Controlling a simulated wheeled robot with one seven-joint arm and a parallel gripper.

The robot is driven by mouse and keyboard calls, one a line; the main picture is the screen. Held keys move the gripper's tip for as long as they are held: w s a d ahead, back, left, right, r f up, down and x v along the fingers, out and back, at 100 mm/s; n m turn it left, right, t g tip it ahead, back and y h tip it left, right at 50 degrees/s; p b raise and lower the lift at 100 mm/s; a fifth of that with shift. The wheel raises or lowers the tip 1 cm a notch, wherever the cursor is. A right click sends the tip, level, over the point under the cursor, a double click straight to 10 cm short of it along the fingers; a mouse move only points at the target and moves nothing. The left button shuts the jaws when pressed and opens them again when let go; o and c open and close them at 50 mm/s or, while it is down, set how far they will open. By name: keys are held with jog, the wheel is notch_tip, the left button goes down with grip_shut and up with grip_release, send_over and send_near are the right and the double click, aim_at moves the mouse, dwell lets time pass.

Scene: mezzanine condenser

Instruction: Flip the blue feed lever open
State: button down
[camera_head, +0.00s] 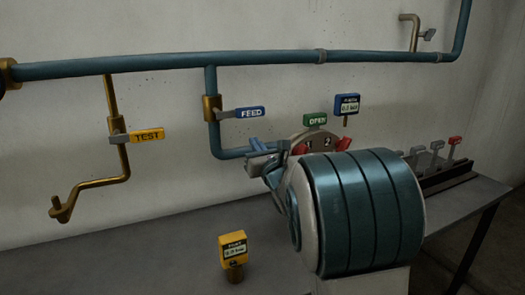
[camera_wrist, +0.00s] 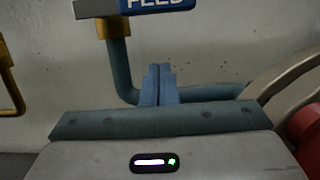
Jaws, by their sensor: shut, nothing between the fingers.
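The blue FEED lever (camera_head: 250,112) sticks out to the right of a brass valve (camera_head: 212,108) on the vertical teal pipe, roughly crosswise to it. In the wrist view the blue FEED tag (camera_wrist: 188,4) is cut off by the top edge, with its grey stem (camera_wrist: 96,8) and the brass collar (camera_wrist: 118,27) at its left. My gripper (camera_head: 253,145) is below the lever's tag, apart from it in the picture. Its two blue fingers (camera_wrist: 159,72) are together with nothing between them, seen against the pipe's lower bend.
A yellow TEST lever (camera_head: 147,135) is to the left. A disc (camera_head: 318,137) marked 1 and 2, with red parts and a green OPEN sign (camera_head: 315,119), stands just right of my gripper. A yellow gauge (camera_head: 232,247) stands on the grey table (camera_head: 150,265).

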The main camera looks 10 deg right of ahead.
aim_at(241, 113)
jog(key=r, duration=0.1)
jog(key=w+r+p, duration=0.1)
jog(key=r, duration=0.1)
jog(key=w+r, duration=0.1)
jog(key=shift+w+a+r+p, duration=0.2)
jog(key=shift+a+r+p, duration=0.1)
jog(key=shift+p, duration=0.1)
jog(key=shift+d, duration=0.15)
